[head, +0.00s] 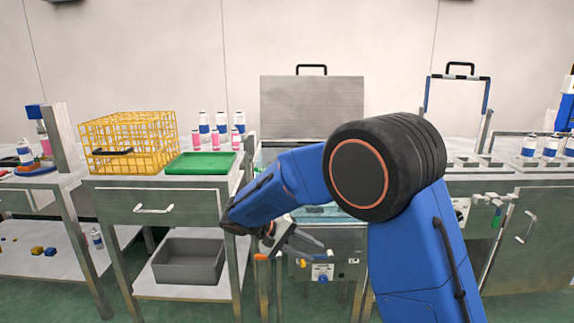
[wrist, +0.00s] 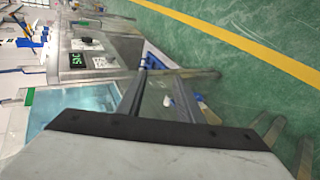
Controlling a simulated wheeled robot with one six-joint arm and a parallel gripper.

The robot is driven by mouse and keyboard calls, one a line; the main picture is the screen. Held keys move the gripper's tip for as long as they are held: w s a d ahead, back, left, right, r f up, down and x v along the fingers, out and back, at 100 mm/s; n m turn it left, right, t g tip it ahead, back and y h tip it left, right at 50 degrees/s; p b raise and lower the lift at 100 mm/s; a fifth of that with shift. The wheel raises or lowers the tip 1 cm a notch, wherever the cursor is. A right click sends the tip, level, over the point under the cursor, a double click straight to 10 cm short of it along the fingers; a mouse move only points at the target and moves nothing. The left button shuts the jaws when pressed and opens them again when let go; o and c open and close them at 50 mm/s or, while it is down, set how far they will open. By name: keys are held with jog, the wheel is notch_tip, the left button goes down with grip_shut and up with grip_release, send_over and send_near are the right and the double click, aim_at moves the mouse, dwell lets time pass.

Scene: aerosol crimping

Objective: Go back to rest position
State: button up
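My blue arm with a black joint fills the centre right of the head view and bends down to the left. The wrist view is tilted sideways, with a grey plate edged in black across the bottom.
A yellow wire crate (head: 128,140) and green tray (head: 200,164) sit on the left table, above a grey bin (head: 189,262). A lidded metal station (head: 311,107) stands behind my arm. The wrist view shows a water bath (wrist: 75,108) and green floor (wrist: 245,75).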

jog(key=s+d+r+m+g+y, duration=0.1)
jog(key=s+d+r+y, duration=0.25)
jog(key=s+d, duration=0.5)
jog(key=s+d+r+y, duration=0.2)
jog(key=s+d+r, duration=0.3)
jog(key=s+d, duration=0.3)
jog(key=s+d+t+y, duration=0.2)
jog(key=s, duration=0.6)
jog(key=s+d+f+m+t+y, duration=0.1)
jog(key=s+d+y, duration=0.2)
jog(key=s, duration=0.6)
jog(key=shift+s+d+f+t, duration=0.2)
jog(key=shift+s+d+t, duration=0.1)
jog(key=shift+t, duration=0.1)
